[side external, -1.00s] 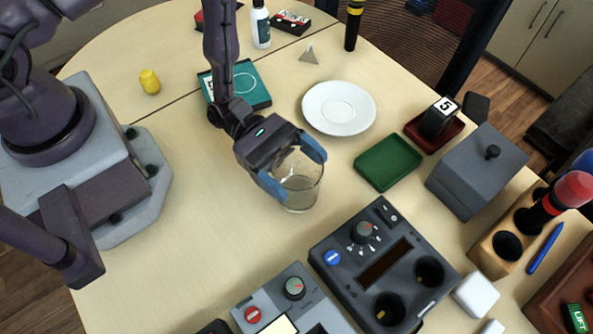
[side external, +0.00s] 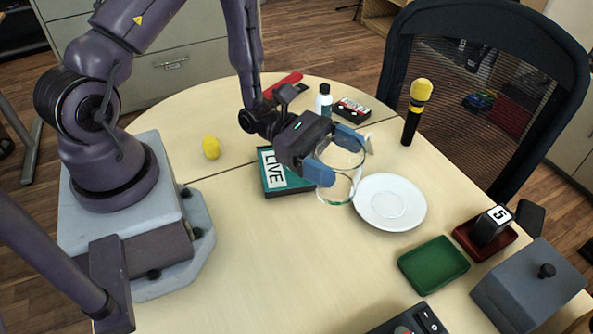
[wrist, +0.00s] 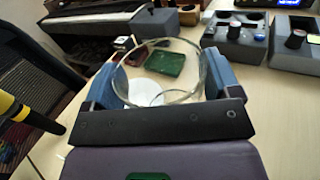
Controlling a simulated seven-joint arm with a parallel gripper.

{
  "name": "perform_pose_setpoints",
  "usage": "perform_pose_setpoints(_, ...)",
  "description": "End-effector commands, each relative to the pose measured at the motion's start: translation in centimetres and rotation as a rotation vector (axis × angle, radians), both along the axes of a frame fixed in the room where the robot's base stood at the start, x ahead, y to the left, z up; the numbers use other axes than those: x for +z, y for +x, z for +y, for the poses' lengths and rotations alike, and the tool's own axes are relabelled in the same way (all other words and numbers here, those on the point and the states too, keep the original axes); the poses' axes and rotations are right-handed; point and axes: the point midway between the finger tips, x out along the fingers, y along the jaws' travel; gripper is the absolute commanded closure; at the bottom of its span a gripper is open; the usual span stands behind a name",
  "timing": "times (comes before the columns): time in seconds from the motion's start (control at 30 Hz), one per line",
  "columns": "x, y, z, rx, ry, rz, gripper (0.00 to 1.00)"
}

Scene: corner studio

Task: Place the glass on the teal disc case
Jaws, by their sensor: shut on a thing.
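My gripper (side external: 334,155) is shut on the clear glass (side external: 341,188), its blue fingers on either side of it. The glass hangs tilted in the gap between the teal disc case and the white plate, seemingly above the table. The teal disc case (side external: 293,187) lies flat on the table, with a white "LIVE" label; my gripper hides its far right part. In the wrist view the glass (wrist: 188,62) sits between the fingers of my gripper (wrist: 160,85), its rim facing the camera. The case is not visible there.
The white plate (side external: 391,203) lies just right of the glass. A green tray (side external: 433,265), a red tray with a black block (side external: 489,224) and a grey lidded box (side external: 530,287) stand at right. A microphone (side external: 416,111), bottle (side external: 324,102) and yellow piece (side external: 211,147) stand farther back. The front-left table is clear.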

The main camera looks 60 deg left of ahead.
Motion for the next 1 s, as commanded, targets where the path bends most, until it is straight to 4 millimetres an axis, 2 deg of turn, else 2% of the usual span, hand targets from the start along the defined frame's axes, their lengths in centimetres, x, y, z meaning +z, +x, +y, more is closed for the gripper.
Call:
perform_pose_setpoints(0.03,0.0,0.6,3.0,0.071,0.001,-0.002,0.49)
perform_pose_setpoints(0.2,0.1,0.4,10.8,0.235,0.001,-0.002,0.49)
perform_pose_setpoints(0.3,0.3,-0.3,14.0,0.296,0.0,-0.002,0.49)
perform_pose_setpoints(0.4,0.5,-1.1,15.9,0.327,-0.001,-0.002,0.49)
perform_pose_setpoints(0.53,0.2,-1.7,16.3,0.304,-0.004,0.001,0.49)
perform_pose_setpoints(0.7,-2.3,-1.8,16.2,0.301,-0.007,0.003,0.49)
perform_pose_setpoints(0.87,-3.7,-1.7,16.2,0.3,-0.005,0.002,0.49)
perform_pose_setpoints(1.0,-5.6,-1.7,16.1,0.299,-0.005,0.001,0.49)
